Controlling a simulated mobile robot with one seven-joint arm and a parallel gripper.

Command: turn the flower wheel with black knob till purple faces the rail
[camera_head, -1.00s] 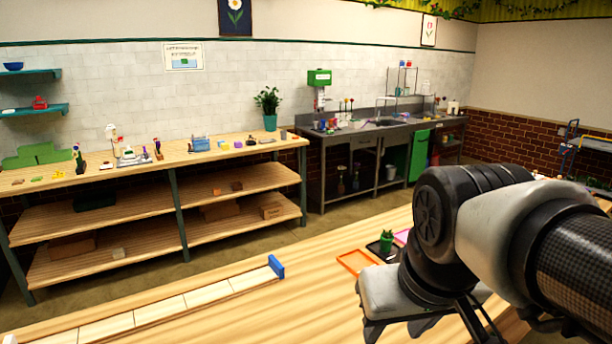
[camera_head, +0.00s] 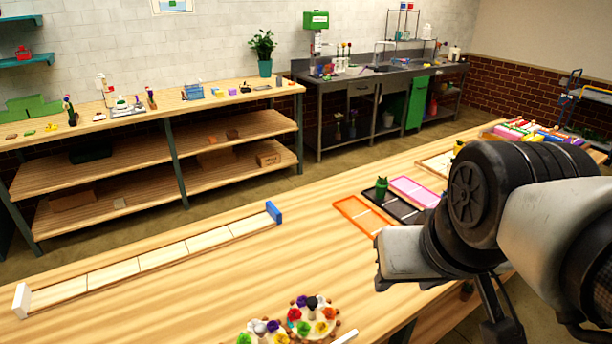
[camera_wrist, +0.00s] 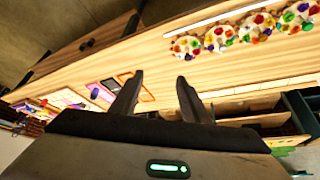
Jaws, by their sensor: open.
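Two flower wheels show at the bottom edge of the head view. The left wheel (camera_head: 260,335) has a greyer knob and is partly cut off. A short white rail (camera_head: 346,337) lies beside them. In the wrist view several wheels form a row, one of them here (camera_wrist: 222,38), along a long white rail (camera_wrist: 212,16); knob colours are too small to tell. My gripper (camera_wrist: 160,78) is open, empty and apart from the wheels.
A tiled strip (camera_head: 140,262) with white and blue end blocks lies along the table's back. Orange (camera_head: 362,214), black and pink trays sit to the right, with a green cactus-like pot (camera_head: 381,188). The table middle is clear. A shelf bench and sink stand behind.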

